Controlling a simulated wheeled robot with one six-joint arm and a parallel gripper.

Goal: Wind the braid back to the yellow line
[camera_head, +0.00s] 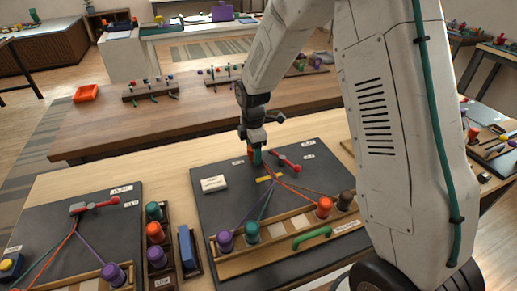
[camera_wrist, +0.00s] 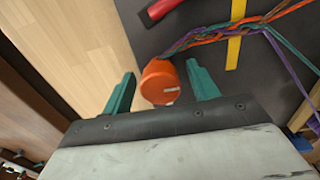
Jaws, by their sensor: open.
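My gripper (camera_wrist: 160,70) is open, its teal fingers on either side of an orange round knob (camera_wrist: 162,84) on the dark board (camera_wrist: 205,14). I cannot tell whether they touch it. The braid (camera_wrist: 205,36) runs from beside the knob across the yellow line (camera_wrist: 235,44); its cords spread apart on the far side of the line. In the head view my gripper (camera_head: 256,153) is low at the board's back edge and partly hides the knob. The yellow line (camera_head: 269,178) and cords lead toward the purple spool (camera_head: 225,241), teal spool (camera_head: 251,231), orange spool (camera_head: 323,208) and brown spool (camera_head: 347,200).
A red-handled lever (camera_head: 287,163) sits right beside my gripper. A white block (camera_head: 214,183) and a green handle (camera_head: 311,238) are on the same board. A second board (camera_head: 60,215) and a spool tray (camera_head: 163,281) stand to the left. A long wooden table (camera_head: 110,130) is behind.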

